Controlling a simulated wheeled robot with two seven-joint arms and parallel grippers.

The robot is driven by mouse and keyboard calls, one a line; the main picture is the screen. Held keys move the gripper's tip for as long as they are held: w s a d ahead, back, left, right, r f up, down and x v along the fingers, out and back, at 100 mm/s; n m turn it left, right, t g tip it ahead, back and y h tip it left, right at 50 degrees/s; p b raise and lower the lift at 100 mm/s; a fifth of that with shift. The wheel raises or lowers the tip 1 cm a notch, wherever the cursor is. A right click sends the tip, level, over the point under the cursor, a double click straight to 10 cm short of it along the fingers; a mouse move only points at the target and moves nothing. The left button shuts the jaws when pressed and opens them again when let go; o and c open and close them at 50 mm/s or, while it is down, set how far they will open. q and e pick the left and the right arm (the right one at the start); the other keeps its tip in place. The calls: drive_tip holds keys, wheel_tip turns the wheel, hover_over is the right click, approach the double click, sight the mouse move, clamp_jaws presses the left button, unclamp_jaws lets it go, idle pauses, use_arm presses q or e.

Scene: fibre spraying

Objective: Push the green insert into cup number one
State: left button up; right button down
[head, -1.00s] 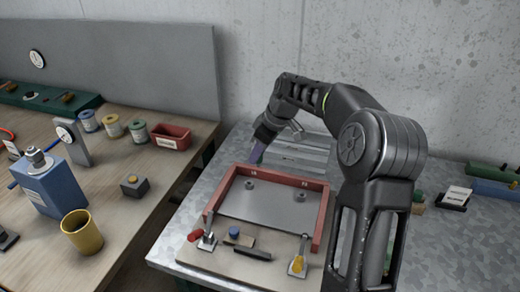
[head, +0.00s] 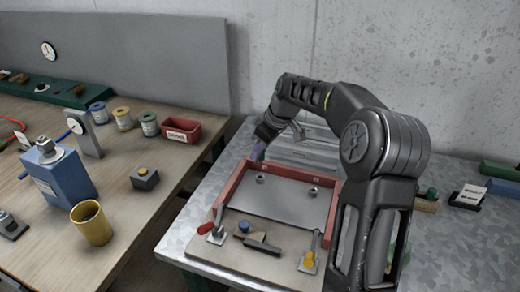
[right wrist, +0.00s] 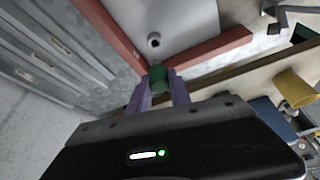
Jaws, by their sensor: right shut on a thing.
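My right gripper (head: 259,150) is above the back left corner of the red-walled fixture (head: 233,184), its purple fingers pointing down. In the right wrist view the fingers (right wrist: 158,92) are shut on the green insert (right wrist: 159,76), a short green cylinder. The insert is hidden in the head view. Two small grey cups, a left one (head: 261,179) and a right one (head: 313,192), stand on the fixture's grey plate. One cup (right wrist: 154,40) shows beyond the insert in the wrist view, apart from it. I cannot read any cup number. My left gripper is out of view.
Toggle clamps with a red handle (head: 206,228) and a yellow handle (head: 309,259) stand at the fixture's front. A blue knob (head: 243,226) and a black bar (head: 262,247) lie between them. A wooden bench with a yellow cup (head: 91,223) is at left.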

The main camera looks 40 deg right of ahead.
sight(262, 160)
drive_tip(key=shift+f+b, duration=1.35)
drive_tip(key=shift+f, duration=0.7)
idle(0.5)
drive_tip(key=shift+f+b, duration=0.1)
drive_tip(key=shift+b, duration=0.3)
drive_tip(key=shift+f, duration=0.35)
drive_tip(key=shift+f+b, duration=1.25)
drive_tip(key=c, duration=1.1)
unclamp_jaws()
drive_tip(key=shift+r, duration=0.1)
